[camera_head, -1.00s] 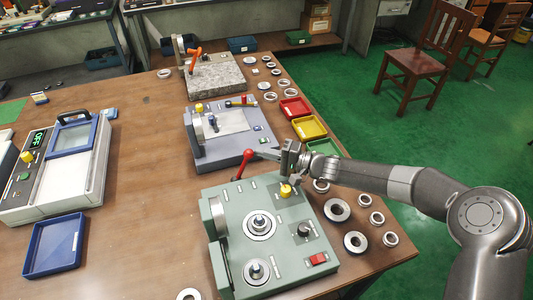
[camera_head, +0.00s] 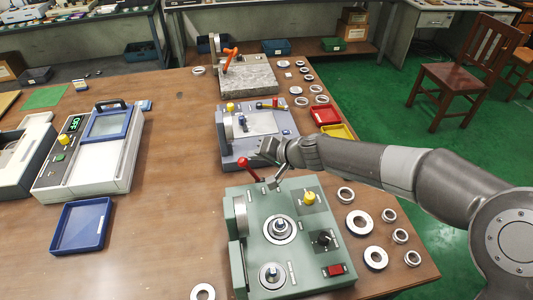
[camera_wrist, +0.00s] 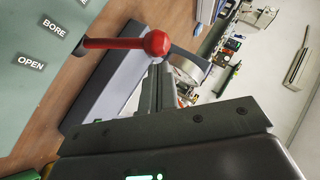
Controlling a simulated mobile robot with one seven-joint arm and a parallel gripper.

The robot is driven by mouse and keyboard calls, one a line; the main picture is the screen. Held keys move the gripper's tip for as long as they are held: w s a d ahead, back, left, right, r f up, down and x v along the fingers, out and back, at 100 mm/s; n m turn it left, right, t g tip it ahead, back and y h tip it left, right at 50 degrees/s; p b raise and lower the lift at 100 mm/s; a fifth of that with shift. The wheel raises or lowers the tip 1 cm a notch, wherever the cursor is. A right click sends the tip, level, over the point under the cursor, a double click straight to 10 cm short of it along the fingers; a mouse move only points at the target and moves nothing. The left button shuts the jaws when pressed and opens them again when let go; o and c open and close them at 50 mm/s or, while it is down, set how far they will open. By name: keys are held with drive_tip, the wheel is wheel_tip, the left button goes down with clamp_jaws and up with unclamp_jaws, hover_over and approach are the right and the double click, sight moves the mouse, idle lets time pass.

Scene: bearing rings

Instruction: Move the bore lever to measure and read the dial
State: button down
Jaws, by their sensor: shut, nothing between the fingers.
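The bore lever (camera_head: 250,170) has a red handle and ball knob and stands at the back edge of the green bench gauge (camera_head: 232,192). It leans to the left. In the wrist view its red knob (camera_wrist: 157,43) lies just beyond my fingertips, with labels BORE and OPEN on the green panel at left. My gripper (camera_head: 276,182) is shut and empty, close to the right side of the lever. Its fingers (camera_wrist: 158,85) show below the knob in the wrist view; whether they touch the lever I cannot tell. No readable dial face shows.
The green gauge carries a yellow knob (camera_head: 310,198), a black knob (camera_head: 323,238), a red switch (camera_head: 336,270) and rings on spindles. Loose rings (camera_head: 358,223) lie to its right. A blue-grey device (camera_head: 240,160) stands behind. A blue tray (camera_head: 80,227) is at left; bare tabletop lies between.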

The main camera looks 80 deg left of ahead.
drive_tip(key=shift+s+f+n+t, duration=0.1)
drive_tip(key=shift+s+n+t, duration=0.2)
drive_tip(key=shift+s+t, duration=0.3)
drive_tip(key=shift+s+d, duration=0.1)
drive_tip(key=shift+s, duration=0.1)
drive_tip(key=w+d+r, duration=0.5)
drive_tip(key=w+r, duration=0.3)
drive_tip(key=w, duration=0.1)
drive_tip(key=shift+r, duration=0.35)
drive_tip(key=shift+d, duration=0.1)
idle(0.3)
